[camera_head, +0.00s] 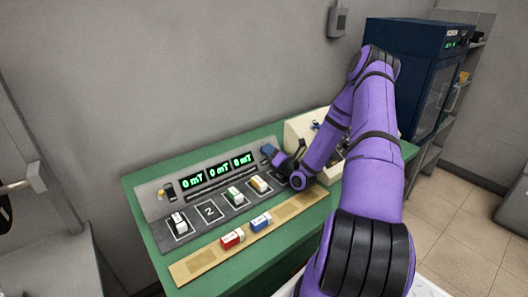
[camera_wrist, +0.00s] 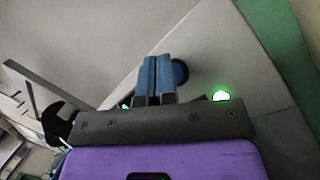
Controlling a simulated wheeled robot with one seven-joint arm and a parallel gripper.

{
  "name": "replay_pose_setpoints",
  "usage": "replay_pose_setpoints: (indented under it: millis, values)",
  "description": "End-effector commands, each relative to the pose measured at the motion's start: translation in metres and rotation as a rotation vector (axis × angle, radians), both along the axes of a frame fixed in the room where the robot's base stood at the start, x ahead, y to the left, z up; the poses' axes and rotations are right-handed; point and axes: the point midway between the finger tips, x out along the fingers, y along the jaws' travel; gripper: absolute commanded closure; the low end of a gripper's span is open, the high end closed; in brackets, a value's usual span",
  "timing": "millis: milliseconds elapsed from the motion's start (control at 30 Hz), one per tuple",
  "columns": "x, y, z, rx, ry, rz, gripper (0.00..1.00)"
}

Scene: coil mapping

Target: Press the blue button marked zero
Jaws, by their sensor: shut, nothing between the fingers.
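A blue round button (camera_wrist: 181,72) shows in the wrist view on a pale grey panel, just right of and partly behind my fingertips. Its zero mark cannot be read. My gripper (camera_wrist: 157,62) is shut and empty, with its blue fingers side by side and pointing at the panel by the button. I cannot tell whether they touch it. In the camera_head view my gripper (camera_head: 269,151) is at the right end of the grey console (camera_head: 152,204), right of the displays. The button cannot be made out there.
Three green displays (camera_head: 217,171) read 0 mT. Below them are several marked slots; slot 2 (camera_head: 210,211) is empty. A red block (camera_head: 232,238) and a blue block (camera_head: 261,222) rest on a wooden strip (camera_head: 205,261). A beige device (camera_head: 300,128) stands close behind my gripper.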

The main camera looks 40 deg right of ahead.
Motion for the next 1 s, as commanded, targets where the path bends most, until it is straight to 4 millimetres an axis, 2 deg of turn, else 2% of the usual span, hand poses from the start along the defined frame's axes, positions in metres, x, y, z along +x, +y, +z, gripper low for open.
replay_pose_setpoints:
  millis: [533, 1000]
  values:
    - [-0.009, 0.0, 0.006, 0.0, 0.0, 0.0, 1.0]
    - [-0.043, 0.002, 0.028, -0.001, 0.0, -0.002, 1.0]
